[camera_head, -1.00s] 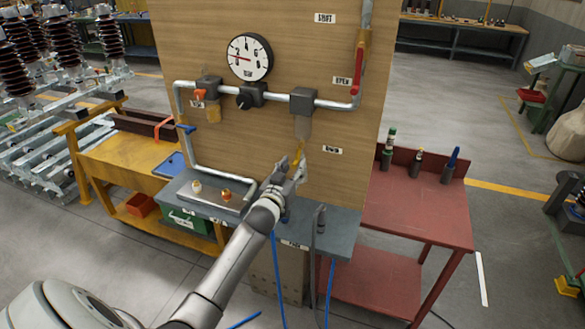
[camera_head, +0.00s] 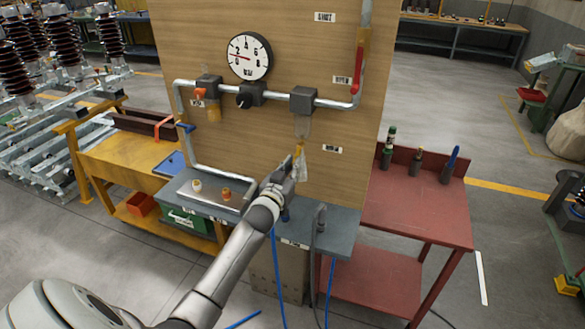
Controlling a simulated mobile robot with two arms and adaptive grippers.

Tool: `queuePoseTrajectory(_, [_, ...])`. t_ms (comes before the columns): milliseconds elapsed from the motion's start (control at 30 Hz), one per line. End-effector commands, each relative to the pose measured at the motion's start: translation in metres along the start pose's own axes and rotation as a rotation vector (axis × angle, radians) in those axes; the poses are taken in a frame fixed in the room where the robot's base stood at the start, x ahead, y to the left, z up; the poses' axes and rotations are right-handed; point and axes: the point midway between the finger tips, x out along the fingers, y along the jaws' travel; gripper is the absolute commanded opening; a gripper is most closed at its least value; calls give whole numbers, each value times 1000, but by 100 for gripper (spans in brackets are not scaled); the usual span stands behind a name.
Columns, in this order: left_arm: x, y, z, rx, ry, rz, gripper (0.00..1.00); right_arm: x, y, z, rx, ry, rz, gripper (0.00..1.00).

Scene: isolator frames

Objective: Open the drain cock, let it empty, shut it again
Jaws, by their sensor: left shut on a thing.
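The drain cock (camera_head: 299,150), a small yellow lever, hangs below the filter bowl (camera_head: 303,127) on the wooden panel. It points nearly straight down. The bowl looks clear and pale under its dark square head. My left gripper (camera_head: 289,169) is shut at the lower end of the yellow lever, which its fingers partly hide. A whitish, see-through shape (camera_head: 302,167) shows just below the cock; I cannot tell if it is outflow. My right gripper is not in view.
A red valve lever (camera_head: 358,68) hangs at the right. The grey bench shelf (camera_head: 340,223) runs below, with hoses. A red table (camera_head: 420,210) stands to the right.

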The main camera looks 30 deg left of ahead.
Motion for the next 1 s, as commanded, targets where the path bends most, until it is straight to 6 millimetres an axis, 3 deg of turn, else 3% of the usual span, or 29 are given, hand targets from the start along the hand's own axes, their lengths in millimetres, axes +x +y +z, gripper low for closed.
queuePoseTrajectory(267, [0,-10,-3,181,-1,-1,0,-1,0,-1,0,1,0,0])
queuePoseTrajectory(1000, [0,-35,-28,883,1,-1,0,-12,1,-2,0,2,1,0])
